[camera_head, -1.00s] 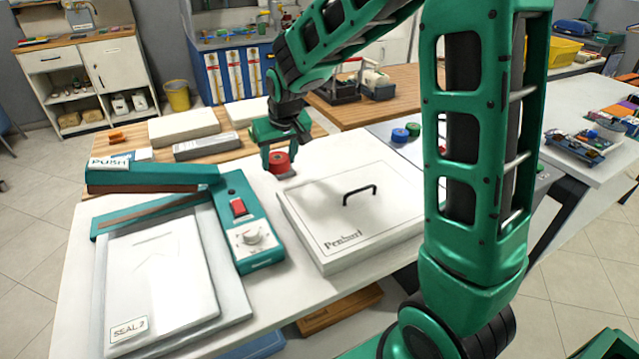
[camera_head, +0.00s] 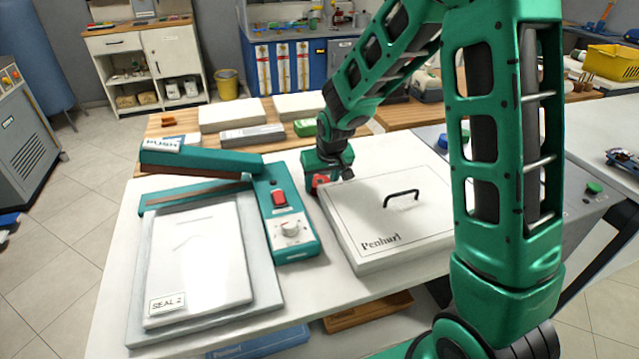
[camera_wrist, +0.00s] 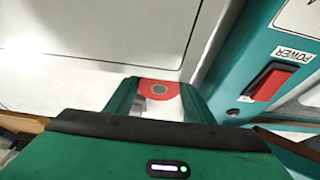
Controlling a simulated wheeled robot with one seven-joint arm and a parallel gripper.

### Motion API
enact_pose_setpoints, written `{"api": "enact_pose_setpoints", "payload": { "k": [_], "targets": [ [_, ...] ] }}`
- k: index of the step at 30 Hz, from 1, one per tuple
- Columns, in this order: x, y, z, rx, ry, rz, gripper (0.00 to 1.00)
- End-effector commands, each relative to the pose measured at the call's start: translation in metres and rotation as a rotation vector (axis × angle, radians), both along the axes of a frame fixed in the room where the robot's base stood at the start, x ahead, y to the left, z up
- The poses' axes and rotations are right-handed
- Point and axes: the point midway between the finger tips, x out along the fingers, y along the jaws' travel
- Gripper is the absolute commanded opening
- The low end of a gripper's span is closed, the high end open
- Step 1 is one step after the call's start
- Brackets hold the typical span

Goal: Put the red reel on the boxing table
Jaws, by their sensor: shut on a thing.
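My gripper (camera_head: 322,178) is shut on the red reel (camera_head: 319,184), behind the white lidded box. In the wrist view the reel (camera_wrist: 158,88) sits between the two green fingers (camera_wrist: 160,100), with its round centre showing. The fingers hide part of the reel in the head view. The gripper is over the white table (camera_head: 110,300), near the box's far left corner; I cannot tell the reel's height above it. Behind is a wooden table (camera_head: 160,130) with flat white boxes (camera_head: 230,115). No label shows which table is the boxing table.
A teal heat sealer (camera_head: 285,215) stands left of the gripper, and its red switch (camera_wrist: 270,82) is close by in the wrist view. The white lidded box (camera_head: 385,225) with a black handle is on the right. A grey box (camera_head: 252,135) and a green item (camera_head: 305,127) are on the wooden table.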

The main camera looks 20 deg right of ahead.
Motion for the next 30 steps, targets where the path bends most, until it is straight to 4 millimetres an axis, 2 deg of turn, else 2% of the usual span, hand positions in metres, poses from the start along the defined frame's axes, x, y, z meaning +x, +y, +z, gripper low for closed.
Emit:
{"api": "enact_pose_setpoints", "payload": {
  "k": [4, 5, 6, 7, 15, 20, 30],
  "targets": [
    [0.000, 0.000, -0.002, 0.000, 0.001, 0.000, 0.22],
    [0.000, 0.000, -0.002, 0.000, 0.000, 0.000, 0.56],
    [0.000, 0.000, -0.002, 0.000, 0.000, 0.000, 0.65],
    [0.000, 0.000, -0.002, 0.000, 0.000, 0.000, 0.67],
    [0.000, 0.000, -0.001, 0.000, 0.000, 0.000, 0.67],
    [-0.002, 0.000, 0.008, 0.000, -0.002, 0.000, 0.67],
    [-0.024, 0.000, 0.060, 0.000, -0.004, 0.000, 0.67]
  ]
}}
